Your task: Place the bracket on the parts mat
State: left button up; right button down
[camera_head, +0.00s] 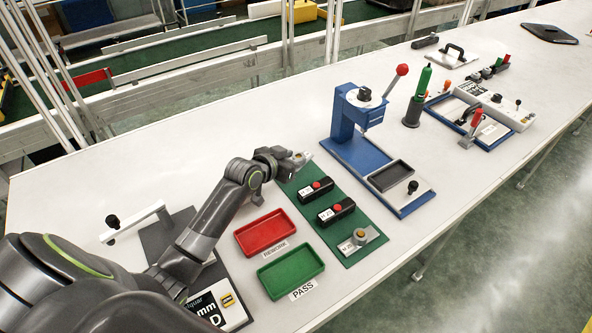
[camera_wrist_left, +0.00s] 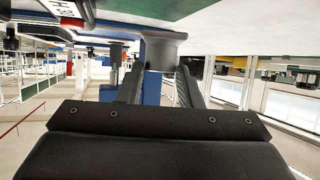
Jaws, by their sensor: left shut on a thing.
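My left gripper (camera_head: 298,160) is at the far end of the green mat (camera_head: 327,229), low over the table in the head view. It is shut on a small grey part, which I take to be the bracket. In the left wrist view the grey part (camera_wrist_left: 166,47) shows as a rounded body with a wider rim between the two fingers (camera_wrist_left: 168,85). Its full shape is hidden by the fingers, and I cannot tell whether it touches the mat. My right gripper is not in view.
A red tray (camera_head: 240,238) and a green tray (camera_head: 262,280) stand left of the mat. A blue press (camera_head: 345,120) with a red-knobbed lever stands close on the right. The table beyond the gripper is clear.

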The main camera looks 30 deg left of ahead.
pick_arm(q)
jog(key=shift+f, duration=1.95)
jog(key=shift+w+f, duration=0.1)
jog(key=shift+f, duration=0.1)
jog(key=o, duration=1.2)
jog(key=shift+c, duration=0.2)
jog(key=shift+r, duration=0.15)
